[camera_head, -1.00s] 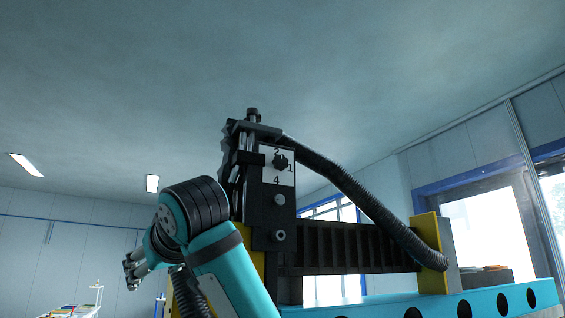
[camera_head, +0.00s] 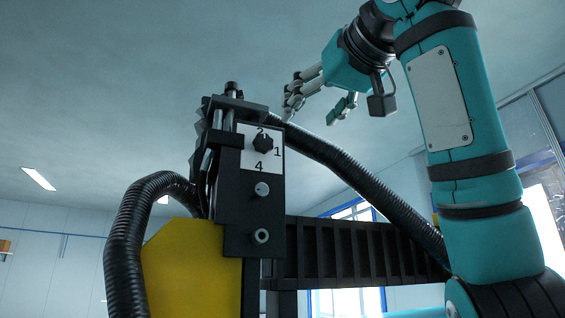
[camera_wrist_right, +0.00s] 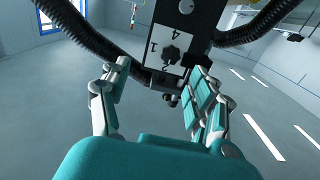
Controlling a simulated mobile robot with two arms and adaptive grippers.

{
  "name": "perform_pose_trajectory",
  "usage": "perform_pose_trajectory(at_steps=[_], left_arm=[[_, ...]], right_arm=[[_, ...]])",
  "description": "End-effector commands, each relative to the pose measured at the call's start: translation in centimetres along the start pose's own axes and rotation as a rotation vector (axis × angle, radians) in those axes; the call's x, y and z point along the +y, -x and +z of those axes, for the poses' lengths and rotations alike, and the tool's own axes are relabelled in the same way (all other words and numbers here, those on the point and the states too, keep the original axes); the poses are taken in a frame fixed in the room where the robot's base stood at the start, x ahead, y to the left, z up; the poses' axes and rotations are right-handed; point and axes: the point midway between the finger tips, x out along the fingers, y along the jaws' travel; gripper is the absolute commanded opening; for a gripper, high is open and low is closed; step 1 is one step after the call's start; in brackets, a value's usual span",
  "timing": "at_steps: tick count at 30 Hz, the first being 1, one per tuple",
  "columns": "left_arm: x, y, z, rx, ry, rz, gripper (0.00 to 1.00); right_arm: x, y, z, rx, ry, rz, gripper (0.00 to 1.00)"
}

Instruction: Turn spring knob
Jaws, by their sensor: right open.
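The spring knob (camera_head: 263,143) is a small black lobed knob on a white plate (camera_head: 249,161) marked with numbers, including 1, 2 and 4. The plate is on the front of an upright black fixture (camera_head: 235,211). My right gripper (camera_head: 314,110) is open and empty, to the right of the knob and slightly higher in the head view, apart from it. In the right wrist view the knob (camera_wrist_right: 170,53) appears beyond and between the open fingers (camera_wrist_right: 158,78). My left gripper is not in view.
Black corrugated hoses run left (camera_head: 125,240) and right (camera_head: 345,168) of the fixture. A yellow block (camera_head: 192,270) stands at the lower left, and a ribbed black beam (camera_head: 350,252) extends right. Open air surrounds the fixture's upper part.

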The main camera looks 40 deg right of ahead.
Motion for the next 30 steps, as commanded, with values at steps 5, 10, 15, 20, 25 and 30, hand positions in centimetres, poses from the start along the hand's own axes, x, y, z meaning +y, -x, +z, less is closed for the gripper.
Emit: perform_pose_trajectory(at_steps=[5, 10, 15, 20, 25, 30], left_arm=[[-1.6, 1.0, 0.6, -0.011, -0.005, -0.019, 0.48], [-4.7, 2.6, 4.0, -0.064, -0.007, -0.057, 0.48], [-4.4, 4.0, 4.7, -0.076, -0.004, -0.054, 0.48], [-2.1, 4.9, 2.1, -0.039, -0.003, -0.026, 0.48], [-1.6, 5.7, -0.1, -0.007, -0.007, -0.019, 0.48], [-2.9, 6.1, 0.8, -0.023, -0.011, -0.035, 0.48]], right_arm=[[-0.1, -2.5, -0.3, 0.001, 0.004, 0.0, 0.62], [-0.1, -6.2, -0.4, 0.0, 0.003, 0.001, 0.62], [-0.1, -10.0, -0.4, -0.002, 0.003, 0.001, 0.62], [-0.1, -13.2, -0.5, 0.001, 0.004, 0.0, 0.62], [-0.2, -15.6, -0.4, 0.003, 0.003, -0.001, 0.62], [-0.2, -16.8, -0.2, 0.003, 0.003, -0.001, 0.62]])
